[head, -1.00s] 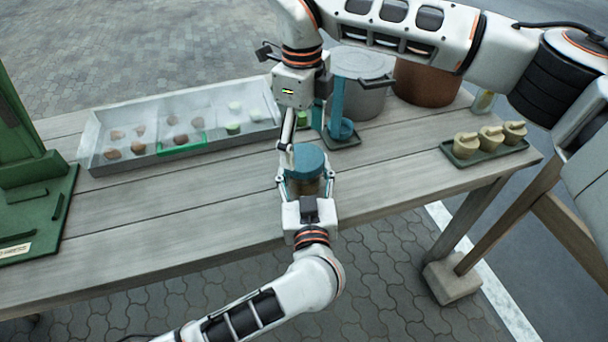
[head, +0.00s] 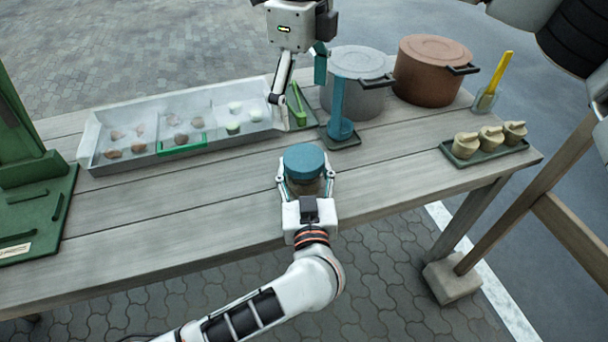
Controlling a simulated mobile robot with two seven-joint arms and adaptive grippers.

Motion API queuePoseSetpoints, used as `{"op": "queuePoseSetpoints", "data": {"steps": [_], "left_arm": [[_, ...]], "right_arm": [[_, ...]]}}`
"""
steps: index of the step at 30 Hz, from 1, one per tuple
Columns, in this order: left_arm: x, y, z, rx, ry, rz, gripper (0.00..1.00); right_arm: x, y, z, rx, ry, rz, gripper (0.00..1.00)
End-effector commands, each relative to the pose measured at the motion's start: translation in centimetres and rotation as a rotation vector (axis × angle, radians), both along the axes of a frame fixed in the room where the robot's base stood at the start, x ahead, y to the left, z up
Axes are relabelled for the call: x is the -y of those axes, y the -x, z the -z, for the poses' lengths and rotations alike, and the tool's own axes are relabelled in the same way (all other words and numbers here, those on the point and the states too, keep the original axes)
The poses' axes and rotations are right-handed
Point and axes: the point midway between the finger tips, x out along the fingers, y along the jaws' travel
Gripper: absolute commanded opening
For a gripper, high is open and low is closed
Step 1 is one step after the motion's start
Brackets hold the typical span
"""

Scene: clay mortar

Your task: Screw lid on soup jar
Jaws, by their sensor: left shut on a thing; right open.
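The soup jar (head: 306,186) stands near the front of the wooden table, its body mostly hidden by my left gripper and the lid. The blue-teal lid (head: 304,160) sits on top of the jar; how tightly it is turned cannot be told. My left gripper (head: 305,182) is shut around the jar body from the front. My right gripper (head: 298,92) is open and empty, above and behind the jar, apart from the lid.
A grey compartment tray (head: 90,145) with several small lumps lies at the back left. A blue ladle (head: 338,115), a grey pot (head: 366,100), a brown pot (head: 425,90) and a tray with small yellowish pots (head: 490,152) stand to the right. A green stand (head: 60,200) is at far left.

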Motion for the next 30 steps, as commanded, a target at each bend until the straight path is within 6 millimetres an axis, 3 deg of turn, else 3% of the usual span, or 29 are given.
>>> {"op": "queuePoseSetpoints", "data": {"steps": [6,16,17,18,19,30], "left_arm": [[0.0,0.0,0.0,0.0,0.0,0.0,0.0],[0.0,0.0,0.0,0.0,0.0,0.0,0.0],[0.0,0.0,0.0,0.0,0.0,0.0,0.59],[0.0,0.0,0.0,0.0,0.0,0.0,0.7],[0.0,0.0,0.0,0.0,0.0,0.0,0.74],[0.0,0.2,0.0,-0.001,0.0,0.001,0.74]], "right_arm": [[0.0,0.0,-2.1,-0.001,0.002,0.001,0.96],[0.0,0.0,-2.4,-0.002,0.0,0.0,0.96],[0.0,0.0,-2.4,-0.002,0.0,0.0,0.96],[0.0,0.0,-2.4,-0.002,0.0,0.0,0.96],[0.0,0.0,-2.4,-0.002,0.0,0.0,0.96],[0.0,0.0,-2.4,-0.001,0.0,0.0,0.96]]}}
